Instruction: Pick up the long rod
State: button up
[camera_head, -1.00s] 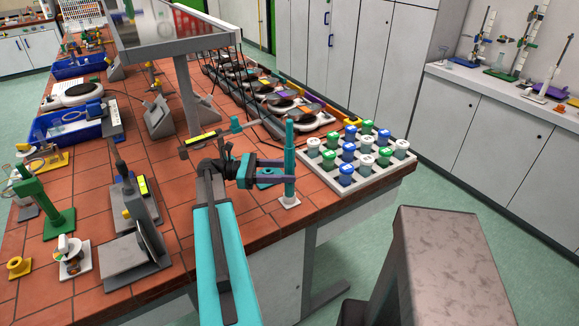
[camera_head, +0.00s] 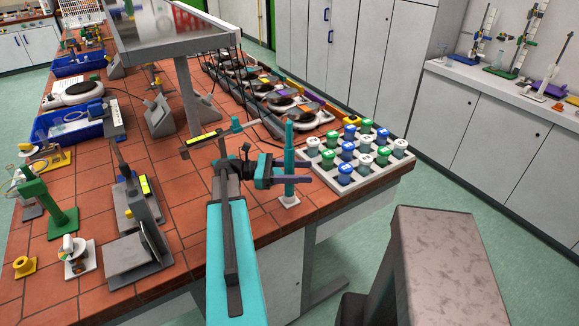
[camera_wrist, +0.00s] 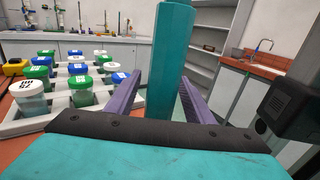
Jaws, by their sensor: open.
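The long rod (camera_head: 289,145) is teal and stands upright on a small white base (camera_head: 289,201) near the bench's right-hand edge. My gripper (camera_head: 307,172) has purple fingers and is level, at about the lower half of the rod. In the wrist view the rod (camera_wrist: 172,50) rises between the two spread fingers of my gripper (camera_wrist: 161,80), close to the palm. The fingers are open, with a visible gap on the left side. The rod's lower end is hidden behind the palm in the wrist view.
A white rack (camera_head: 383,168) of jars with green, blue and white lids stands right beside the rod. A metal shelf (camera_head: 170,45) on posts rises behind my arm. A grey stand (camera_head: 134,252) is at the left. The bench edge is close in front.

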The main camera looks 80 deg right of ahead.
jog(key=shift+c, duration=0.2)
grip_shut()
jog(key=shift+r, duration=0.15)
